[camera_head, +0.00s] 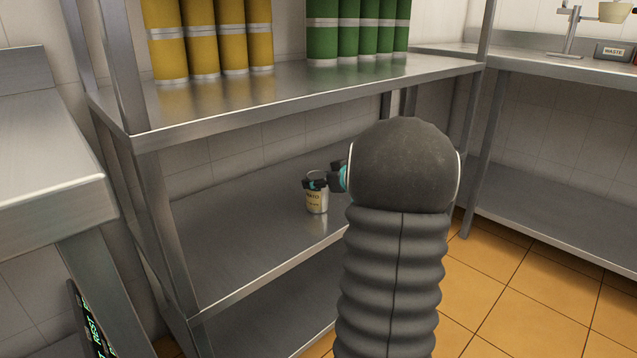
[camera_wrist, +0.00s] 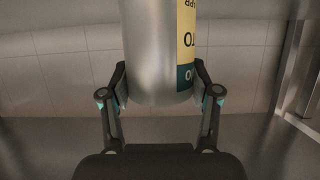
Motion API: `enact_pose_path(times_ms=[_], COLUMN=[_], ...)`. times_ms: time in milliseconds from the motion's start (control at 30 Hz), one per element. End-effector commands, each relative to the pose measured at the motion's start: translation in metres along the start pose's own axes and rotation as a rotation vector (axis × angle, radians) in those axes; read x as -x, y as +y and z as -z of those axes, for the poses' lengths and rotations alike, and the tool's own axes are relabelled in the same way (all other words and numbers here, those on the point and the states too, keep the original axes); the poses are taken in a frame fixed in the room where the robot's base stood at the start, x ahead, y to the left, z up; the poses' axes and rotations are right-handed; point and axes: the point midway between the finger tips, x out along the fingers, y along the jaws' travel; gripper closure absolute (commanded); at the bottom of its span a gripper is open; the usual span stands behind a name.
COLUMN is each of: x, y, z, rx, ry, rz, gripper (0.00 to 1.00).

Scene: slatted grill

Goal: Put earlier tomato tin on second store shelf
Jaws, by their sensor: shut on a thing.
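The tomato tin (camera_head: 316,200) is a small metal can with a cream and dark label. It is upright at the middle shelf (camera_head: 230,235) of the steel rack in the head view; I cannot tell whether its base touches the shelf. My gripper (camera_head: 318,183) is shut on the tin near its top, reaching in from the right. In the wrist view the tin (camera_wrist: 158,50) fills the space between the two fingers (camera_wrist: 162,90), with part of its label showing. My dark arm hides the right part of that shelf in the head view.
The shelf above (camera_head: 270,90) carries yellow canisters (camera_head: 200,40) and green canisters (camera_head: 350,30). Rack posts stand at the left (camera_head: 150,190) and right. A steel counter (camera_head: 50,190) is at the left and another (camera_head: 560,65) at the right. The middle shelf is otherwise bare where visible.

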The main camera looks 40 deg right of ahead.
Motion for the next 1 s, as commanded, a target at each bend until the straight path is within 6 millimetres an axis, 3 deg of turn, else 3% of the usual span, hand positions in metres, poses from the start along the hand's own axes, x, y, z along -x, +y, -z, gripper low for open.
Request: enact_pose_path(times_ms=[233,267,333,733,1000], x=[-0.001,-0.001,-0.001,0.0,0.043], y=[0.0,0.0,0.0,0.0,0.001], z=[-0.001,-0.002,-0.002,0.001,0.004], rx=[0.0,0.0,0.0,0.002,0.0], ry=[0.001,0.0,0.0,0.001,0.001], rz=[0.0,0.0,0.0,0.0,-0.003], gripper=[0.95,0.31,0.13,0.13,0.13])
